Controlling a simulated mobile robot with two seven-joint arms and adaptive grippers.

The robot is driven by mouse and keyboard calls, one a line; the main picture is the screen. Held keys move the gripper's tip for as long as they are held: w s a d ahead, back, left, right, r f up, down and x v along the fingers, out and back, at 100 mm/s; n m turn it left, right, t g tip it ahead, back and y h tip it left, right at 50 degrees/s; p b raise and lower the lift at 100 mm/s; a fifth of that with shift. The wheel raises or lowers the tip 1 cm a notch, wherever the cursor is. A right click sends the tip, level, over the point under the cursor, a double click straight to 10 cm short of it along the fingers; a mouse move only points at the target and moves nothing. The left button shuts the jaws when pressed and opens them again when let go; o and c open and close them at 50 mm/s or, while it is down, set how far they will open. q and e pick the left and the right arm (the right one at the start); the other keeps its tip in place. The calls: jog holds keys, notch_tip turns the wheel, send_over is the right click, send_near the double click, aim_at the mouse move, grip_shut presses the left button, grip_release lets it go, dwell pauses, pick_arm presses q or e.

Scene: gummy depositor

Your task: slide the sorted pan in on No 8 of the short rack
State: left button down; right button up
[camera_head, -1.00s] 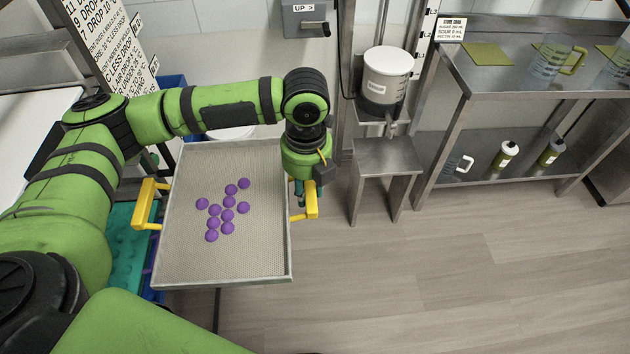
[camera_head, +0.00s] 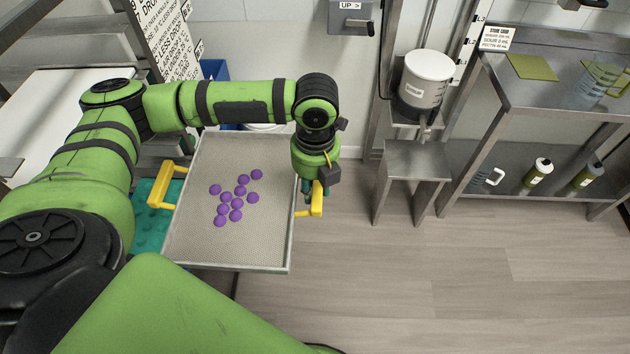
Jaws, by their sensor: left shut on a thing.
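The sorted pan (camera_head: 200,236) is a shallow grey tray with a perforated-looking floor and yellow handles on its left and right sides. Several purple round gummies (camera_head: 237,203) lie grouped in its middle. My left gripper (camera_head: 315,198) is shut on the pan's right yellow handle (camera_head: 317,200) and the pan hangs roughly level in front of me. The left yellow handle (camera_head: 165,186) shows no gripper on it. My right gripper is not in view. Metal shelves stand at the upper left (camera_head: 50,45); no number 8 is readable on them.
A teal tray (camera_head: 152,212) shows partly under the pan's left side. A white-lidded pot (camera_head: 427,80) stands on a bracket above a small metal stand (camera_head: 418,165). A steel table (camera_head: 545,85) with jugs and bottles is at the right. The floor at the lower right is clear.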

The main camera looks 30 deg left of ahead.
aim_at(294, 191)
pick_arm(q)
jog(key=shift+a, duration=0.1)
jog(key=shift+s+a+r+p, duration=0.1)
jog(key=shift+s+a+p, duration=0.2)
jog(key=shift+a, duration=0.3)
jog(key=shift+s+a+f+p, duration=0.1)
jog(key=shift+s+a+p, duration=0.2)
jog(key=shift+a, duration=0.3)
jog(key=shift+s+a+r+p, duration=0.1)
jog(key=shift+s+a+p, duration=0.2)
jog(key=shift+a, duration=0.3)
jog(key=shift+s+a, duration=0.2)
jog(key=shift+a, duration=0.25)
